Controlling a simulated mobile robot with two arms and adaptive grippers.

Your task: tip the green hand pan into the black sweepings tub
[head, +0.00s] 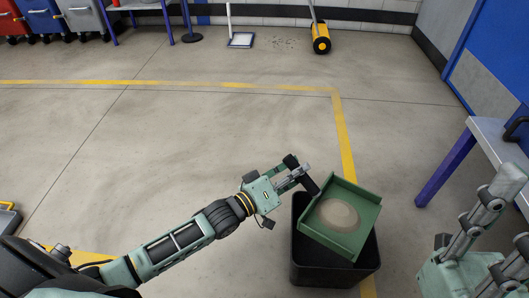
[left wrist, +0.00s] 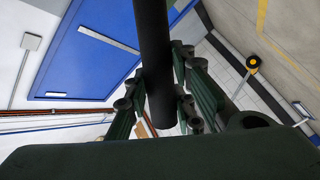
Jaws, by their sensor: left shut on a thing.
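The green hand pan (head: 365,193) is above the black sweepings tub (head: 322,273) in the head view and hides much of its opening. A round beige heap (head: 336,214) lies in the pan. My left gripper (head: 304,177) is shut on the pan's black handle, up and left of the tub. The dark handle (left wrist: 155,60) also runs between the fingers in the left wrist view. I cannot tell how far the pan is tilted or what the tub holds. My right gripper (head: 482,215) is partly in view at the right edge, away from the pan; its opening is unclear.
A grey-topped table (head: 490,130) with blue-purple legs stands at the right. Yellow floor lines (head: 345,140) run past the tub. A yellow-and-black wheeled tool (head: 321,38) and dark scattered bits (head: 284,43) are at the far wall. The middle floor is clear.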

